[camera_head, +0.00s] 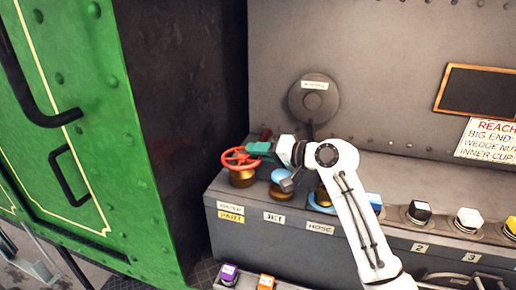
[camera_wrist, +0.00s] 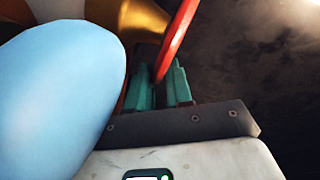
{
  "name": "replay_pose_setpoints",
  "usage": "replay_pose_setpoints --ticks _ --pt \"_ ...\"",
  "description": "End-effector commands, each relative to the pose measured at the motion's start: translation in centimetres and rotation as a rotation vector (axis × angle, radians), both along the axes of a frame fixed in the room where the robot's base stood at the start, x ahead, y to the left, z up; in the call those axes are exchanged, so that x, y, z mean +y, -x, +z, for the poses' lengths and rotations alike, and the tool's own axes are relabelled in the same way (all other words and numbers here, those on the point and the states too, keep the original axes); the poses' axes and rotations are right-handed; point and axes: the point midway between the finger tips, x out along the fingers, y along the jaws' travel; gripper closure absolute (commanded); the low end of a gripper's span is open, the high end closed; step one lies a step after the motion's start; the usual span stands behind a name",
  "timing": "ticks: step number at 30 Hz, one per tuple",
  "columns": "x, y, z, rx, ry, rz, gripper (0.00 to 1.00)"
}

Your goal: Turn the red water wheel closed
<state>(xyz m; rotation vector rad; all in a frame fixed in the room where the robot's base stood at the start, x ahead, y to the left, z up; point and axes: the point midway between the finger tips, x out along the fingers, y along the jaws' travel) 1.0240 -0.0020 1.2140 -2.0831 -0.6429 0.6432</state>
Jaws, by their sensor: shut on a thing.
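My gripper (camera_head: 259,149) has teal fingers and reaches the wheel's right side from the right. In the wrist view the red rim (camera_wrist: 178,40) passes between the teal fingers (camera_wrist: 159,88), and the gripper is shut on it. The rest of the wheel is out of that view.
Black, white and yellow square-topped knobs line the right. A green riveted panel (camera_head: 120,130) stands left.

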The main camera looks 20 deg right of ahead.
Motion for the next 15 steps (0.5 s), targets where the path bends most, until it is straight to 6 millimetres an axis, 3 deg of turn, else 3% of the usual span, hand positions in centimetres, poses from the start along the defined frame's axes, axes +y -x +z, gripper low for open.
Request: replay_pose_setpoints --ticks 4,5,10,15 --pt "-0.17 0.01 -0.46 0.007 0.003 -0.002 1.00" --pt "-0.17 0.01 -0.47 0.007 0.003 -0.002 0.78" --pt "-0.12 0.02 -0.40 0.006 0.003 0.000 0.62" --pt "-0.07 0.01 -0.26 0.004 0.002 0.001 0.61"
